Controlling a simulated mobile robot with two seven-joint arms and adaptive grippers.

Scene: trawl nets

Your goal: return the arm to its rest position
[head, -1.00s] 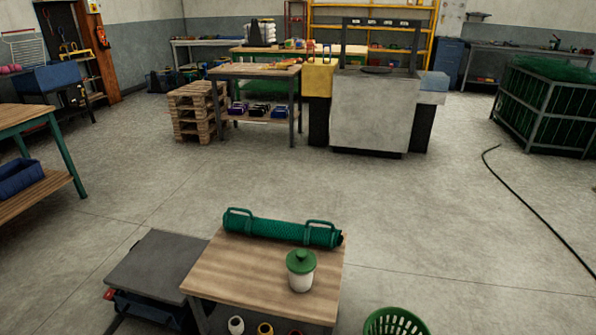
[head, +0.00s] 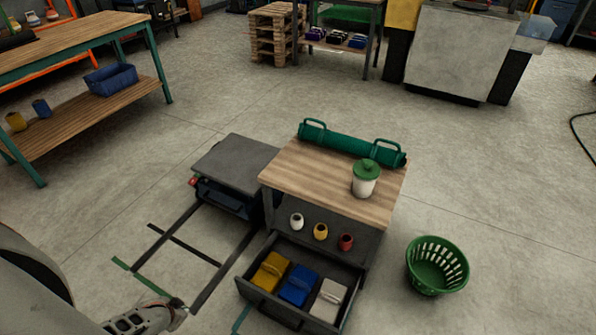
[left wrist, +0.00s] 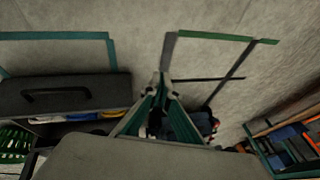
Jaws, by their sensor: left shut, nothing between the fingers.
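My left arm comes in at the lower left of the head view. Its gripper (head: 182,306) is low, left of the open drawer, over bare floor. In the left wrist view the two fingers of the left gripper (left wrist: 166,82) come together at their tips, shut with nothing between them. The gripper is apart from the drawer and touches nothing that I can see. My right gripper is in neither view.
A wooden-topped table (head: 290,171) carries a green roll (head: 350,147) and a green-lidded jar (head: 366,180). Its drawer (head: 262,299) stands open, holding yellow, blue and white items. A green basket (head: 437,266) stands to the right.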

